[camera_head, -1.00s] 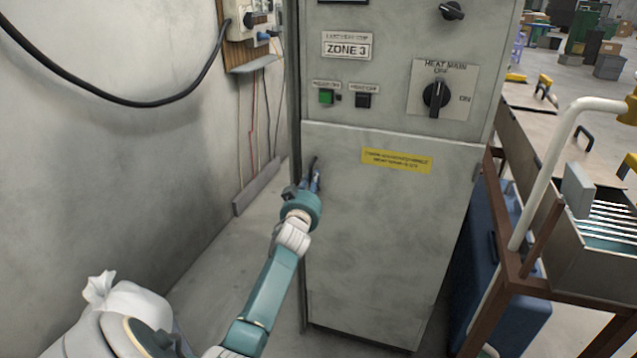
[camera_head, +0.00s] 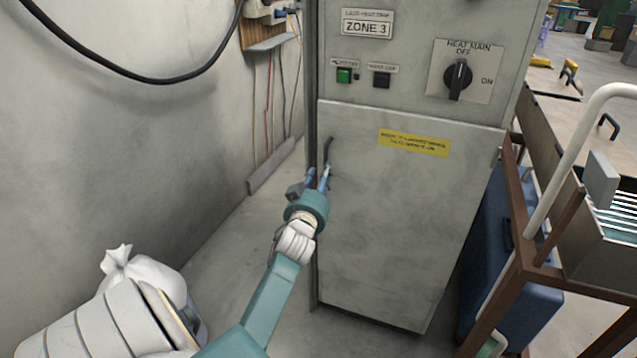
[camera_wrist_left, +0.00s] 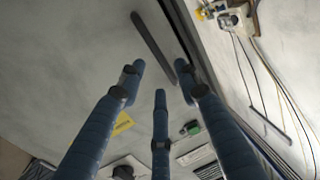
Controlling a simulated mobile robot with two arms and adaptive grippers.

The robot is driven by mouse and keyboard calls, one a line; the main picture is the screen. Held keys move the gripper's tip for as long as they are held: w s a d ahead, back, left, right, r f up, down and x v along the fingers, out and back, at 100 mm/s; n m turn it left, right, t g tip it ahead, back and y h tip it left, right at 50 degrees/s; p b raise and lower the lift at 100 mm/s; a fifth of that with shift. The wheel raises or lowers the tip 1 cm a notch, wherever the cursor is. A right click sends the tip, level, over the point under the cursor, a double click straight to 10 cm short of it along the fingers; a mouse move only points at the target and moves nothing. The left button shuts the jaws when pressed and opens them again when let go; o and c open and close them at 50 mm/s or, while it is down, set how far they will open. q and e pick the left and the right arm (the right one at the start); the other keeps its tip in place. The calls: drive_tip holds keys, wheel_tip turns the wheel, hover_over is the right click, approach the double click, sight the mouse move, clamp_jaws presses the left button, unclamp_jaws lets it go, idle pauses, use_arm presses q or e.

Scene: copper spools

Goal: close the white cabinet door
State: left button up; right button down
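The grey-white cabinet door (camera_head: 400,230) forms the lower front of the cabinet, with a yellow label. My left gripper (camera_head: 321,178) is just below the handle in the head view. Its blue fingers are spread, with nothing between them. In the left wrist view the handle lies beyond the fingertips; contact with the door is unclear. My right gripper is out of view.
Above the door is a control panel with a green button (camera_head: 344,76) and a black knob (camera_head: 458,79). A wall with cables and a socket box stands left, with floor between. A blue case (camera_head: 497,250) and a brown-framed cart (camera_head: 540,275) stand close on the right.

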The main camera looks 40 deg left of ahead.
use_arm(q)
drive_tip(key=shift+v, duration=1.75)
drive_tip(key=s+d+f+m+g+h+p, duration=0.1)
drive_tip(key=d+f+h+p, duration=0.1)
drive_tip(key=d+f, duration=0.35)
drive_tip(key=d+f+m+g+h+p, duration=0.1)
drive_tip(key=d+f+p, duration=0.1)
drive_tip(key=f, duration=0.6)
drive_tip(key=s+d+f+m+g+h+p, duration=0.1)
drive_tip(key=d+f+g+h+p, duration=0.15)
drive_tip(key=f, duration=0.45)
drive_tip(key=s+d+f+m+g+h+p, duration=0.2)
drive_tip(key=s+d+f+p, duration=0.2)
drive_tip(key=s+d+f, duration=0.65)
drive_tip(key=s+d+f+m+g+p, duration=0.1)
drive_tip(key=s+d+f+g+p, duration=0.1)
drive_tip(key=s, duration=1)
drive_tip(key=s+d+f+m+g+h+p, duration=0.1)
drive_tip(key=s+d+f+g+p, duration=0.1)
drive_tip(key=s+f, duration=0.5)
drive_tip(key=s+d+f+m+g+h+p, duration=0.1)
drive_tip(key=s+d+f+m+g+p, duration=0.1)
drive_tip(key=s, duration=1.5)
drive_tip(key=d+f+g, duration=0.1)
drive_tip(key=d+f, duration=0.1)
drive_tip(key=d, duration=0.1)
drive_tip(key=shift+d+f+g+p, duration=0.3)
drive_tip(key=shift+f+g, duration=0.05)
drive_tip(key=shift+o, duration=0.2)
